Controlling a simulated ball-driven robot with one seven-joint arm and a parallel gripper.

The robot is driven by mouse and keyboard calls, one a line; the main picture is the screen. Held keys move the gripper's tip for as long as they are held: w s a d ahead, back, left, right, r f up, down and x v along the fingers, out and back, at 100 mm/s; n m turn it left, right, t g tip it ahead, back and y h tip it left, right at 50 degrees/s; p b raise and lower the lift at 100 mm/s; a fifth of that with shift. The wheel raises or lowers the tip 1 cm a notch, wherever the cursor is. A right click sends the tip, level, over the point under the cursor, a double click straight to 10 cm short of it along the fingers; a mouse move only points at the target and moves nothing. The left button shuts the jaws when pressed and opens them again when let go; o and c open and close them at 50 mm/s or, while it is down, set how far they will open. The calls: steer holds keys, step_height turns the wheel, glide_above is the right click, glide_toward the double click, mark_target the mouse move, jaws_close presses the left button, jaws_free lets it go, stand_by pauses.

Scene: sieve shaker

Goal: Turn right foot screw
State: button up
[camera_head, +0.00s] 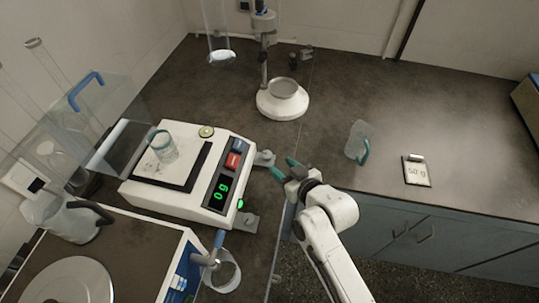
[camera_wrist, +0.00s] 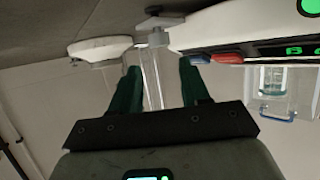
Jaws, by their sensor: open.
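The white balance (camera_head: 190,172) stands on the dark bench with its green display lit. Two grey feet with screws stick out on its right side: a far foot screw (camera_head: 265,157) and a near foot screw (camera_head: 247,220). My gripper (camera_head: 283,167), with green fingers, is open just right of the far foot screw and appears apart from it. In the wrist view, a grey foot screw (camera_wrist: 157,39) shows ahead of the gap between my open fingers (camera_wrist: 160,88). Nothing is visibly held.
A glass beaker (camera_head: 165,150) stands on the balance pan. A white round-based stand (camera_head: 282,102) is behind. A glass jug (camera_head: 358,143) and a 50 g weight card (camera_head: 417,171) are on the right bench. A small glass cup (camera_head: 223,272) is near the front.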

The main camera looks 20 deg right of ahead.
mark_target(269, 155)
steer(key=x, duration=0.8)
steer(key=shift+w+f+p, duration=0.1)
steer(key=shift+w+p, duration=0.05)
steer(key=shift+p, duration=0.15)
steer(key=shift+c, duration=0.3)
steer(key=c, duration=0.7)
steer(key=shift+d+f+n+y+b, duration=0.15)
steer(key=shift+n+y+b, duration=0.25)
steer(key=shift+b, duration=0.3)
steer(key=n+y+b, duration=0.1)
steer(key=b, duration=0.1)
steer(key=n+g+y+b, duration=0.1)
steer(key=b, duration=0.1)
steer(key=shift+w+d+f+y+b, duration=0.1)
steer(key=shift+f+y+b, duration=0.05)
steer(key=shift+y+b, duration=0.2)
steer(key=n+g+y+b, duration=0.1)
steer(key=n+y+b, duration=0.1)
steer(key=b, duration=0.2)
steer(key=shift+d, duration=0.1)
steer(key=shift+r+n+g+y+b, duration=0.2)
steer(key=shift+n+g+y+b, duration=0.15)
steer(key=shift+n+b, duration=0.15)
steer(key=shift+r, duration=0.1)
